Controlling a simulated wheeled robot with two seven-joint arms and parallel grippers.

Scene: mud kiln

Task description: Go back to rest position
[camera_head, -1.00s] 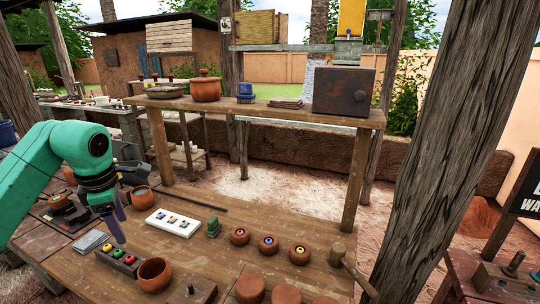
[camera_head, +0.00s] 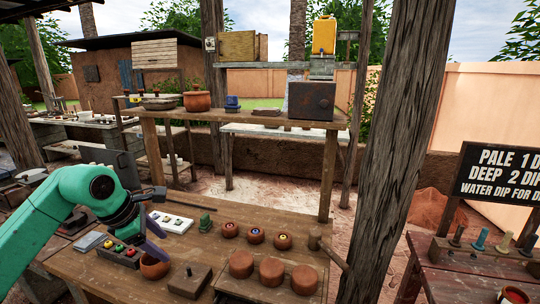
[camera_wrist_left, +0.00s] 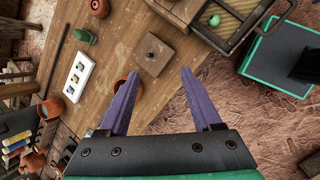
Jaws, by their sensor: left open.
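My left gripper (camera_head: 146,243) is open and empty. In the head view it hangs over the near left part of the wooden table (camera_head: 100,268), beside a round clay pot (camera_head: 155,266). In the left wrist view its two purple fingers (camera_wrist_left: 158,98) are spread apart, with bare tabletop and a square wooden block (camera_wrist_left: 152,54) showing between and beyond them. The clay pot shows partly behind the left finger in that view (camera_wrist_left: 119,84). My right gripper is not in view.
A box with coloured buttons (camera_head: 118,254), a white tray (camera_head: 172,222), small clay cups (camera_head: 255,235) and clay discs (camera_head: 272,270) stand on the table. A wooden post (camera_head: 385,150) rises at the right. A sign (camera_head: 500,172) stands beyond it.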

